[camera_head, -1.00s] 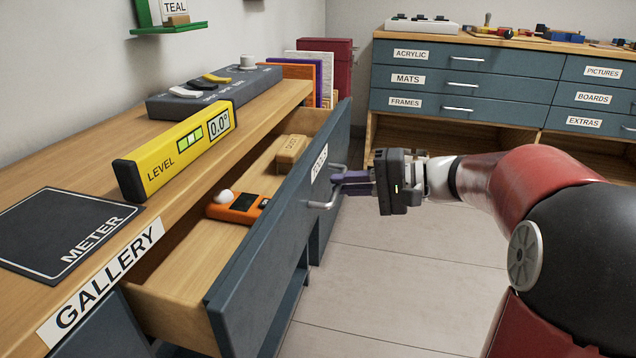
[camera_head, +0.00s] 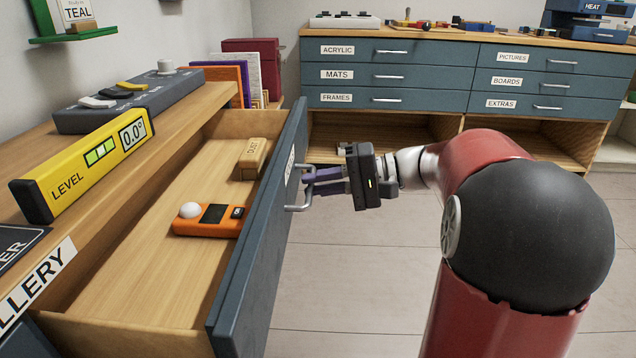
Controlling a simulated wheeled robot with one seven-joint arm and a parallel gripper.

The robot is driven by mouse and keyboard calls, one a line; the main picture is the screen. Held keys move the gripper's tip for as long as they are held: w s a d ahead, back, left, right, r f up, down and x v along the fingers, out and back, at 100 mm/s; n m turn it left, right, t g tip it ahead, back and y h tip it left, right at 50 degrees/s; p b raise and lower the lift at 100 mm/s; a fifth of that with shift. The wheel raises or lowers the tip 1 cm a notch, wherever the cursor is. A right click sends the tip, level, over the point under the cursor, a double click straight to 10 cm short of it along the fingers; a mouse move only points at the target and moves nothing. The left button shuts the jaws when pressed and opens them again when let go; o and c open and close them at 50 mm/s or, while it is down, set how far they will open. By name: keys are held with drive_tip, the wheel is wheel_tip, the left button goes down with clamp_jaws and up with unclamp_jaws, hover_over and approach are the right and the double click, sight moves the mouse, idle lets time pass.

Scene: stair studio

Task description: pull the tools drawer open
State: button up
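The tools drawer (camera_head: 262,245) has a dark blue front and a pale wooden inside. It stands well out from the wooden-topped bench at the left. Its label is seen at a steep slant and is hard to read. A grey bar handle (camera_head: 301,207) sticks out from its front. My gripper (camera_head: 313,181) is at this handle, its purple fingers closed about the bar, with part of the bar hidden by them. Inside the drawer lie an orange device (camera_head: 210,220) with a white dome and a wooden block (camera_head: 253,158) marked DUST.
A yellow level (camera_head: 85,165) and a dark grey box (camera_head: 125,105) with switches stand on the bench top (camera_head: 165,130). A blue drawer cabinet (camera_head: 425,75) with open cubbies stands at the back. Bare tiled floor (camera_head: 340,275) lies right of the drawer.

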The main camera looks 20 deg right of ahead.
drive_tip(key=o, duration=0.3)
drive_tip(key=v, duration=0.7)
drive_tip(key=shift+s+d+p, duration=0.1)
drive_tip(key=shift+d+p, duration=0.25)
drive_tip(key=shift+d, duration=0.05)
